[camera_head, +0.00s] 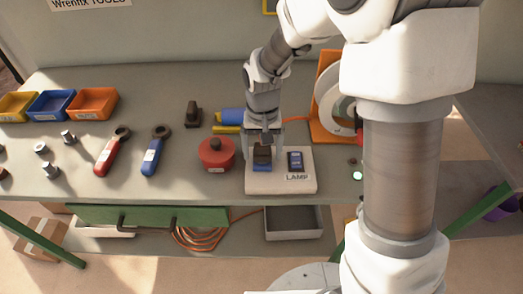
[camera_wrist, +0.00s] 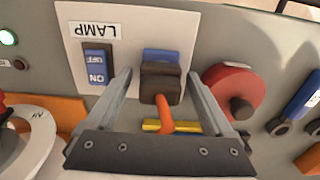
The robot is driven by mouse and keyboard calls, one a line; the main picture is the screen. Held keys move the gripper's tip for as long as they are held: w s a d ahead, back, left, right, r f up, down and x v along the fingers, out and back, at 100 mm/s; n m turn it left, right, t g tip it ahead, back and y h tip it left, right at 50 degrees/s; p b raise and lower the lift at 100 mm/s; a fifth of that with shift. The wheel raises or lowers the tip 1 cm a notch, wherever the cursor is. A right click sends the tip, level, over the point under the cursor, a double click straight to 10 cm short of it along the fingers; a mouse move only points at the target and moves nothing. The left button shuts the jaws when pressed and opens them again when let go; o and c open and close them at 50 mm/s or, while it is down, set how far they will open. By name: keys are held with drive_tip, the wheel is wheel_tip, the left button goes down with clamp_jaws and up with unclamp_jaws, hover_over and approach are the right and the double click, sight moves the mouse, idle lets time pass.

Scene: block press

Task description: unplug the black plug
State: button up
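The black plug (camera_head: 262,154) sits on the blue socket (camera_head: 262,168) of a white panel (camera_head: 281,187) on the bench. In the wrist view the dark plug (camera_wrist: 160,82) shows with an orange cord (camera_wrist: 164,114), in front of the blue socket (camera_wrist: 162,55). My gripper (camera_head: 264,140) is above the plug. In the wrist view my gripper (camera_wrist: 160,78) is open, one finger on each side of the plug, with visible gaps. A blue rocker switch (camera_head: 295,161) is beside the plug, above the LAMP label (camera_head: 297,177).
A red round object (camera_head: 216,154) stands close left of the panel. An orange stand with a white reel (camera_head: 335,100) is behind right. Blue (camera_head: 154,150) and red (camera_head: 111,150) handled tools lie left. A green light (camera_wrist: 8,37) glows in the wrist view.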

clamp_jaws()
drive_tip(key=shift+r, duration=0.2)
drive_tip(key=shift+r+p, duration=2.25)
drive_tip(key=shift+r, duration=0.6)
